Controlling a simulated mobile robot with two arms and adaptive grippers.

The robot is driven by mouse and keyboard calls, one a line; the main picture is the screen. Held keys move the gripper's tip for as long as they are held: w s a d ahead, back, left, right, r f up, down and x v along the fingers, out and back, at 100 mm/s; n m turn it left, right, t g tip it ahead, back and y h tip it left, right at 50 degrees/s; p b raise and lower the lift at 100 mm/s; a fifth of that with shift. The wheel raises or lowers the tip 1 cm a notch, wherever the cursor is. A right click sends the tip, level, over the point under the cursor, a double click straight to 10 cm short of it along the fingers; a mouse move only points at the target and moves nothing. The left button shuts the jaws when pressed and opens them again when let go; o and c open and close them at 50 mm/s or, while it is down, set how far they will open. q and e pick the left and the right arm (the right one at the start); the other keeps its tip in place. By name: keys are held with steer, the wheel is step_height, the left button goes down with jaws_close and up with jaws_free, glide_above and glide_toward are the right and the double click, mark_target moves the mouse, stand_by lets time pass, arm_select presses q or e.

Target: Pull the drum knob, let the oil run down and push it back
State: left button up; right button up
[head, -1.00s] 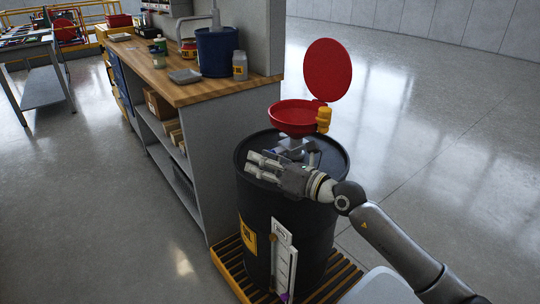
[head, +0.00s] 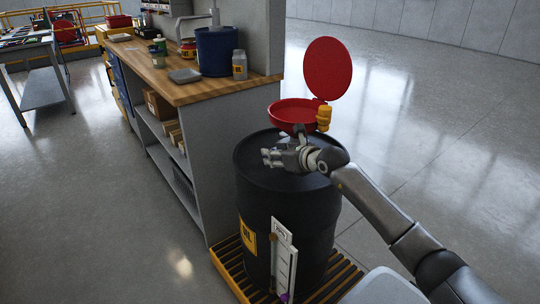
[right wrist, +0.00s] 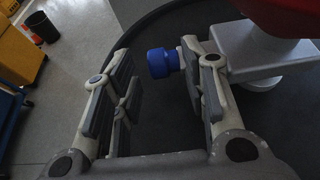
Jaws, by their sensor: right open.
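A black drum (head: 262,205) stands upright with a red funnel (head: 290,113) on top, its round red lid (head: 328,68) raised. In the right wrist view a blue knob (right wrist: 163,62) sticks out sideways from a grey fitting (right wrist: 255,62) under the red funnel (right wrist: 290,15). My right gripper (head: 272,158) is over the drum top below the funnel. In the wrist view my right gripper (right wrist: 160,95) is open, with the knob showing between its fingers, nearer the right finger. I cannot tell if they touch. The knob is hidden in the head view. My left gripper is out of view.
A white gauge (head: 285,255) is on the drum's front. The drum stands on a yellow slatted pallet (head: 322,285). A workbench (head: 165,78) with a blue bucket (head: 217,52) and jars is close on the left. The floor (head: 430,140) to the right is clear.

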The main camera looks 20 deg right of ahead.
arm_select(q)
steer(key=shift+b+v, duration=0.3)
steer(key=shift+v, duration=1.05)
arm_select(e)
steer(key=shift+x, duration=1.65)
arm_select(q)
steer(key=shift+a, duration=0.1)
arm_select(e)
jaws_close()
